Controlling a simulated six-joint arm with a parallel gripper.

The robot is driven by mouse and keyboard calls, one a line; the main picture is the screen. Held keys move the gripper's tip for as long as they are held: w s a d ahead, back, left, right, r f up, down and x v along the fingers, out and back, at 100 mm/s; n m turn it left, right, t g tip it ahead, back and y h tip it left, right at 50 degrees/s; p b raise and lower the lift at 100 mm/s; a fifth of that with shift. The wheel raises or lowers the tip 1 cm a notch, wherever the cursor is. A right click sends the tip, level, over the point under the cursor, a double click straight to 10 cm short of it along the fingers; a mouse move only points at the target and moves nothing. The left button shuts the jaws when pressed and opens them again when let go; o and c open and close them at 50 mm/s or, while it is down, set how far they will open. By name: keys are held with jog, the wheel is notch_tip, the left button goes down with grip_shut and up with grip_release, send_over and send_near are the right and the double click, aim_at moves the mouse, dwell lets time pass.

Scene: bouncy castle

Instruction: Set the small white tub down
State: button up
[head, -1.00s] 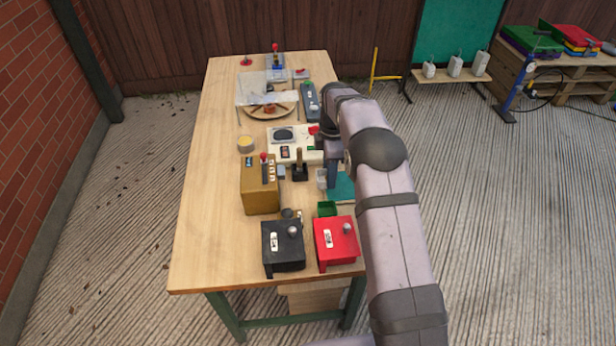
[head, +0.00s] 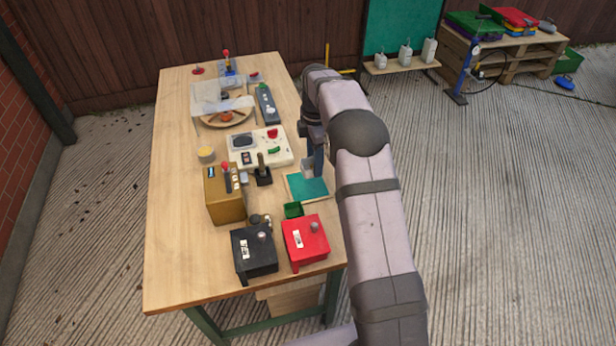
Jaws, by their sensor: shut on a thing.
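The small white tub (head: 307,167) is a small pale shape, seen only in part. My gripper (head: 313,162) points down and is shut on it. The tub shows at the far edge of a teal mat with a pale wooden border (head: 310,188). I cannot tell whether it touches the mat or hangs just above it. My arm hides the right side of the gripper and the table edge there.
A cream panel (head: 262,155) and a small black lever (head: 263,175) stand to the left. A green open box (head: 293,210), a red box (head: 305,240), a black box (head: 254,252) and a gold box (head: 222,200) are nearer. The table's left side is mostly clear.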

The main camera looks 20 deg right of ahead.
jog(key=shift+s+a+r+p, duration=0.1)
jog(key=shift+s+r+p, duration=0.1)
jog(key=shift+r, duration=0.4)
jog(key=shift+s+a+r+p, duration=0.1)
jog(key=shift+s+r, duration=0.1)
jog(key=shift+r, duration=0.4)
jog(key=p, duration=0.2)
send_near(314, 191)
jog(key=shift+a+f, duration=0.1)
jog(key=shift+f, duration=2.45)
jog(key=shift+f, duration=0.15)
jog(key=o, duration=1.2)
jog(key=shift+c, duration=0.2)
notch_tip(314, 191, up, 12)
jog(key=shift+f+b, duration=0.2)
jog(key=shift+b, duration=1)
jog(key=shift+r, duration=0.35)
